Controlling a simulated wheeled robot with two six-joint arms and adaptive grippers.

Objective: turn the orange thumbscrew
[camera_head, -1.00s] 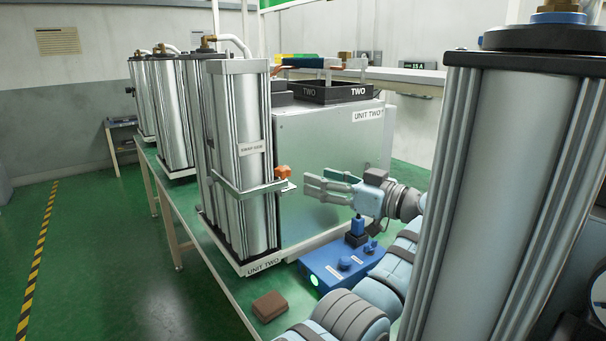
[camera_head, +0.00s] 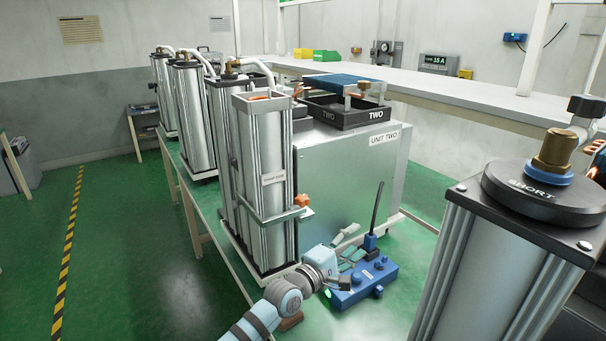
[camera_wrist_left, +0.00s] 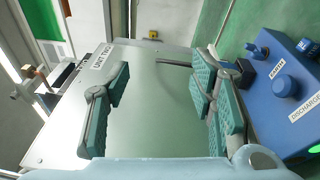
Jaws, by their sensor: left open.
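The orange thumbscrew (camera_head: 302,200) sits on the bracket (camera_head: 272,216) around the front metal column (camera_head: 265,170), on the bracket's right end. My left gripper (camera_head: 352,243) is open and empty, below and to the right of the thumbscrew and apart from it. Its arm comes in from the lower left. In the left wrist view the open fingers (camera_wrist_left: 158,95) face the bare metal panel of unit two (camera_wrist_left: 155,110), and the thumbscrew does not show there. My right gripper is in neither view.
The blue control box (camera_head: 362,283) with knobs and an upright cable stands just below the gripper; it also shows in the left wrist view (camera_wrist_left: 285,115). The unit two cabinet (camera_head: 350,180) stands behind. A large column with a black "SHORT" cap (camera_head: 540,197) fills the right foreground.

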